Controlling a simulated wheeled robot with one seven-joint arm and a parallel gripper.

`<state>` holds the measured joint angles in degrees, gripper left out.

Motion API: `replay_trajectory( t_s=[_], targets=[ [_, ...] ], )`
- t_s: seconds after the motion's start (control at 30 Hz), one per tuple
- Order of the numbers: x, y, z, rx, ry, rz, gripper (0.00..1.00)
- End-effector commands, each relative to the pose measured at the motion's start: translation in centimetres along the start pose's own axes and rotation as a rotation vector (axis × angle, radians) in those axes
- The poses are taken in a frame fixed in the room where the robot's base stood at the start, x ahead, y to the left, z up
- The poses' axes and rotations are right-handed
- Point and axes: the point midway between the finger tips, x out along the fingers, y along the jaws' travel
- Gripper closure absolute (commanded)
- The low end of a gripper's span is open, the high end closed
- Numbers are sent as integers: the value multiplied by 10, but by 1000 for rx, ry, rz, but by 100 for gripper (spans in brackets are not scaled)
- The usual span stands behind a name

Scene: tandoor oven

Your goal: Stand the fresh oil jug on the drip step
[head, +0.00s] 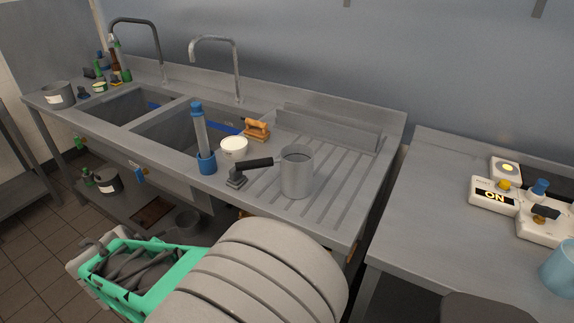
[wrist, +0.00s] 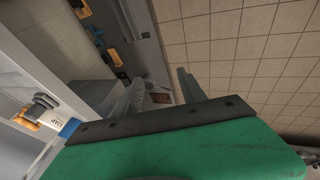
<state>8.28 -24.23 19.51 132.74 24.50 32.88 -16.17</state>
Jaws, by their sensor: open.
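A blue-capped grey cylinder (head: 201,140), a white tub (head: 233,149) and an orange object (head: 256,130) sit by the sink (head: 160,130). The right counter (head: 425,210) holds switch boxes and a blue cup (head: 560,268).

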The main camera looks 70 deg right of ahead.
Motion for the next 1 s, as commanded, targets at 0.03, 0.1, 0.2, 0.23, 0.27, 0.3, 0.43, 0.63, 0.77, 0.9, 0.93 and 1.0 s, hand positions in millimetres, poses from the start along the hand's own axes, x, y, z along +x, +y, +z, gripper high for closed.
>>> replay_trajectory(
  t_s=[0.03, 0.1, 0.2, 0.23, 0.27, 0.3, 0.43, 0.63, 0.77, 0.9, 0.93, 1.0],
  targets=[
    [-5, 69, -4, 2, -33, 167, 52],
    [-7, 159, 6, -55, -93, 424, 52],
    [-30, 250, 26, -195, -215, 721, 52],
    [-38, 267, 32, -235, -250, 783, 52],
    [-44, 280, 35, -272, -280, 833, 52],
    [-52, 293, 39, -311, -314, 884, 52],
    [-59, 314, 44, -372, -365, 958, 52],
    [-45, 338, 50, -372, -367, 960, 52],
    [-36, 359, 55, -370, -367, 960, 52],
    [-23, 373, 57, -371, -363, 959, 52],
    [-22, 375, 57, -371, -361, 959, 52],
    [-21, 375, 56, -371, -359, 960, 52]
  ],
)
